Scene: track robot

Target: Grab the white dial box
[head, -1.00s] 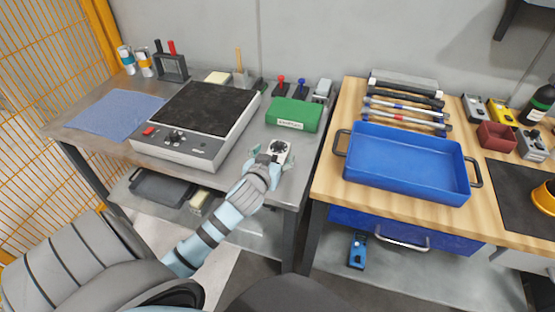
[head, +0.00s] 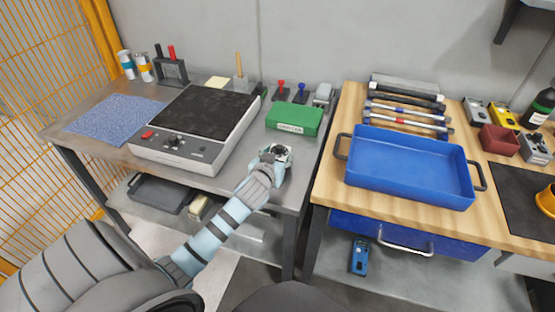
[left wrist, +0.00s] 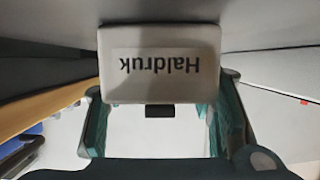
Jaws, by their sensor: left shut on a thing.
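The white dial box (head: 284,149) is a small pale box with a dark round dial on top, at the front right of the grey bench. My left gripper (head: 272,158) is shut on it, with its hand hiding the near part of the box. In the left wrist view the white dial box (left wrist: 160,88) shows a face with the upside-down label "Haldruk", and the teal fingers of my left gripper (left wrist: 160,120) stand on either side. I cannot tell whether the box is clear of the bench top. My right gripper is not in view.
A green case (head: 294,118) lies just behind the box. A hot plate with a black top (head: 205,112) stands to the left. To the right, past a gap, a blue tray (head: 408,198) sits on the wooden bench (head: 325,184).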

